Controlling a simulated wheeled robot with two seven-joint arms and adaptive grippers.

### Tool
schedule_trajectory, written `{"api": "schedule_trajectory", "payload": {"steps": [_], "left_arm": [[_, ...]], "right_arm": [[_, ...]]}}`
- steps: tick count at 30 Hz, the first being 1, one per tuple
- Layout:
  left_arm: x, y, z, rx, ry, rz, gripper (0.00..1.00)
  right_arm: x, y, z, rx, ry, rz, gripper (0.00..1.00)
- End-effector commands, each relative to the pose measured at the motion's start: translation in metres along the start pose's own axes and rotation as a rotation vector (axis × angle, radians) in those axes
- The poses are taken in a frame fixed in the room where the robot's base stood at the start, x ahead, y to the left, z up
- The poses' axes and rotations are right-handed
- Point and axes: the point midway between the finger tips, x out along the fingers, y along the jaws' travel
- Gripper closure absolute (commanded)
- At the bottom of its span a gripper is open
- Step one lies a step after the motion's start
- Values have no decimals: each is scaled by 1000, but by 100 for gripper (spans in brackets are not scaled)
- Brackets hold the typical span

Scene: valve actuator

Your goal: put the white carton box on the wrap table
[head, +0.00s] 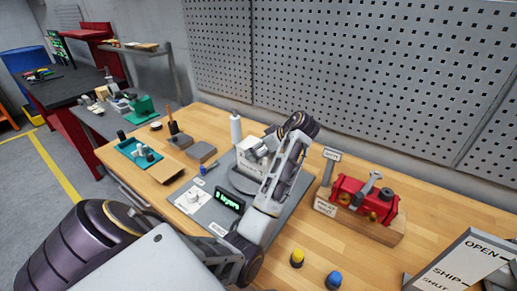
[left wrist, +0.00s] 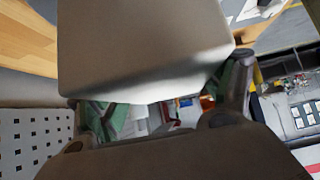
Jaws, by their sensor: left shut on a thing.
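The white carton box (head: 247,165) shows in the head view over the dark round wrap table (head: 238,184), partly hidden by my left arm. I cannot tell whether it touches the disc. My left gripper (head: 266,148) is shut on the box. In the left wrist view the pale box (left wrist: 145,50) fills the upper middle, between the green-padded fingers of the left gripper (left wrist: 165,105). The wrap table belongs to a grey machine base (head: 210,212) with a green-lit layer display (head: 230,201). My right gripper is not in view.
A white roll (head: 236,128) stands upright behind the box. A red valve unit (head: 366,200) on a wooden block stands to the right. Yellow (head: 297,257) and blue (head: 333,280) buttons are at the front. A teal tray (head: 139,153) lies left. A pegboard wall (head: 365,75) closes the back.

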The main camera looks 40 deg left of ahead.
Motion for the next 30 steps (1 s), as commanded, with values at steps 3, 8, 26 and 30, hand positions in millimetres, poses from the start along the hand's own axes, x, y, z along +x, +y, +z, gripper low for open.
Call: {"api": "schedule_trajectory", "payload": {"steps": [3, 8, 26, 30], "left_arm": [[-1, 0, -1, -1, 1, 1, 65], [1, 0, 1, -1, 1, 1, 65], [1, 0, 1, 0, 0, 0, 0], [-4, 0, 0, 0, 0, 1, 0]], "right_arm": [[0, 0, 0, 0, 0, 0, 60], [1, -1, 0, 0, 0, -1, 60], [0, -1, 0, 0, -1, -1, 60], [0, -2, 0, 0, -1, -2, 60]]}}
